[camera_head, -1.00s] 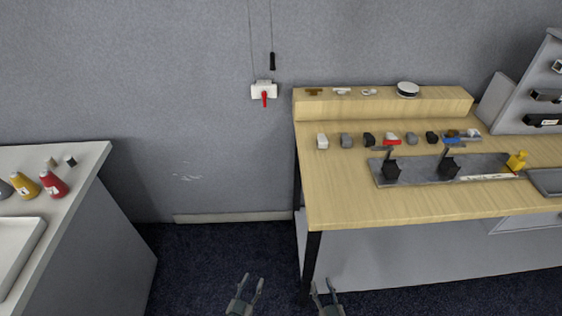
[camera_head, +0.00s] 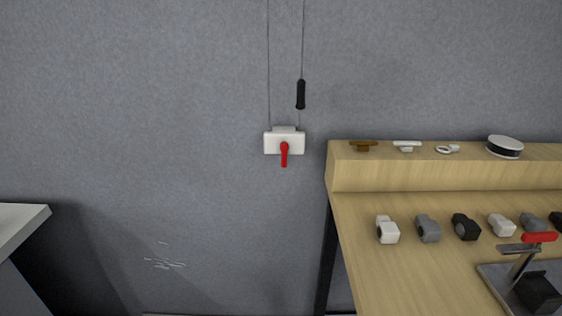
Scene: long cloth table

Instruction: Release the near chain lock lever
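The chain lock (camera_head: 297,143) is a white box on the grey wall, left of the wooden table. Its red lever (camera_head: 284,153) hangs from the front of the box and points straight down. Two thin chains (camera_head: 268,60) run up from the box, and a black handle (camera_head: 300,94) hangs on the right one, a little above the box. Neither of my grippers is in the view now, so their state does not show.
The wooden table (camera_head: 400,268) stands at the right, with a raised shelf holding small parts and a round tin (camera_head: 504,146). Several small blocks and a metal fixture (camera_head: 530,285) lie on it. A white counter (camera_head: 20,222) edge is at the left. The wall between is clear.

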